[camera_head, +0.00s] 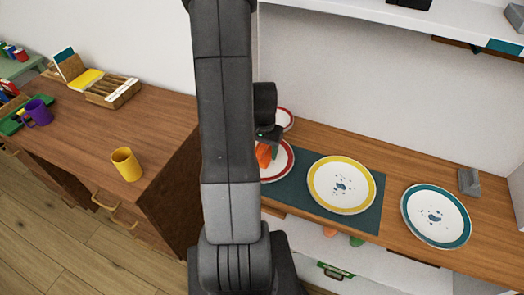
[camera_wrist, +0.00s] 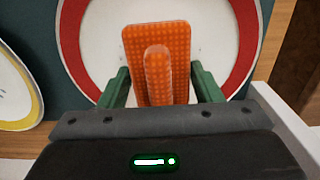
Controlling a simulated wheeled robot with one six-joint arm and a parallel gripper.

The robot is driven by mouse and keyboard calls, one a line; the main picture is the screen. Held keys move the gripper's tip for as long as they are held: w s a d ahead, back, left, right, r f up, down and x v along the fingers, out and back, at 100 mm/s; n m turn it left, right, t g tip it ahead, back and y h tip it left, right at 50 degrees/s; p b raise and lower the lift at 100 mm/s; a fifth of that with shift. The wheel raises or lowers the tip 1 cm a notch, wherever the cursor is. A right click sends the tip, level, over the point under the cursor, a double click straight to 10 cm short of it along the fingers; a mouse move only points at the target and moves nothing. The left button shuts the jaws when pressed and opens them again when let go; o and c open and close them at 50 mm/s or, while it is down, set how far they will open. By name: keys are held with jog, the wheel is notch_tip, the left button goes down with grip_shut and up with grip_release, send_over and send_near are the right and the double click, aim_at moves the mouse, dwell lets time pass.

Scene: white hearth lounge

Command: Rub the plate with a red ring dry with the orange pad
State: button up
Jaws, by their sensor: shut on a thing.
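The plate with a red ring (camera_head: 286,164) lies on a dark mat (camera_head: 369,216), partly hidden behind my arm in the head view. In the wrist view the red-ringed plate (camera_wrist: 240,60) fills the upper middle. My gripper (camera_head: 268,140) is over this plate. The orange pad (camera_head: 264,155) is in it. In the wrist view my gripper (camera_wrist: 160,88) has its green fingers on both sides of the orange pad (camera_wrist: 133,50), shut on its raised grip. The pad lies over the plate's white middle; I cannot tell whether it touches. No water marks are clear on the plate's visible part.
A yellow-ringed plate (camera_head: 341,185) with dark spots lies to the right on the mat. A teal-ringed plate (camera_head: 436,216) with spots stands further right on the wooden top. Another red-rimmed piece (camera_head: 285,118) is behind. A yellow mug (camera_head: 126,164) is on the left cabinet.

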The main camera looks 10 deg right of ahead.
jog(key=shift+s+a, duration=0.7)
jog(key=shift+s, duration=0.35)
jog(key=shift+w+d+r, duration=0.1)
jog(key=shift+w+d, duration=0.3)
jog(key=shift+w, duration=0.2)
jog(key=shift+w+d+r, duration=0.1)
jog(key=shift+w+d, duration=0.3)
jog(key=shift+w, duration=0.2)
jog(key=shift+r+p, duration=2.1)
jog(key=shift+r, duration=0.85)
jog(key=shift+r+p, duration=1)
jog(key=shift+r, duration=0.55)
jog(key=shift+f, duration=0.15)
